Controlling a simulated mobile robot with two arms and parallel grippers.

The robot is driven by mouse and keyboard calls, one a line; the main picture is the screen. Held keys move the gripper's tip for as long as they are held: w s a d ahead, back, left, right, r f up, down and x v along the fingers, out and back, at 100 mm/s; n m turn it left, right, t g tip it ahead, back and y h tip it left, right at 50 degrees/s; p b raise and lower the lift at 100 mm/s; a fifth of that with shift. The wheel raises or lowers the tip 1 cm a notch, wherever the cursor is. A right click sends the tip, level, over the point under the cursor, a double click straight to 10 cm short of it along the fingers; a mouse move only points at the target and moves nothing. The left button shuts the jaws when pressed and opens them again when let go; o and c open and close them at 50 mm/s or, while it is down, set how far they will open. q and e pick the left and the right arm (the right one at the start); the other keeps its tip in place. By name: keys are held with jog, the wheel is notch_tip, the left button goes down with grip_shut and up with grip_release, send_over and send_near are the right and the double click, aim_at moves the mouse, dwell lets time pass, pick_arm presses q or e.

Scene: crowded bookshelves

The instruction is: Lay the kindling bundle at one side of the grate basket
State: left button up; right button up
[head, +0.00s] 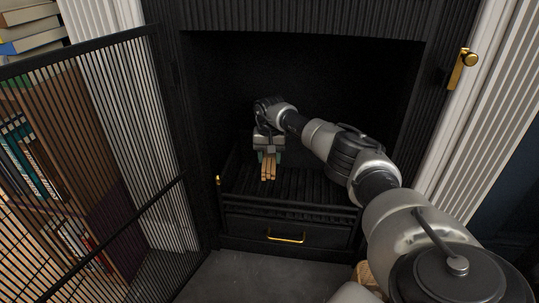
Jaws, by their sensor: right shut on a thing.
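The grate basket (240,207) is a black slatted basket inside the dark fireplace opening. The kindling bundle (268,171) is a small group of light-brown sticks, over the left-middle part of the grate. My right gripper (268,157) reaches into the fireplace from the right and is shut on the bundle, gripping it from above. I cannot tell whether the bundle's lower end touches the slats. My left gripper is not in view.
A black mesh door (90,160) stands open at the left, in front of bookshelves. A drawer with a brass handle (286,239) is under the grate. A brass latch (462,70) is on the right frame. The right part of the grate looks bare.

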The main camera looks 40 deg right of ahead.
jog(key=b, duration=0.5)
send_over(270, 186)
jog(key=shift+f, duration=3.9)
jog(key=shift+f+b, duration=0.55)
jog(key=o, duration=1)
jog(key=shift+o, duration=0.2)
jog(key=shift+r, duration=0.1)
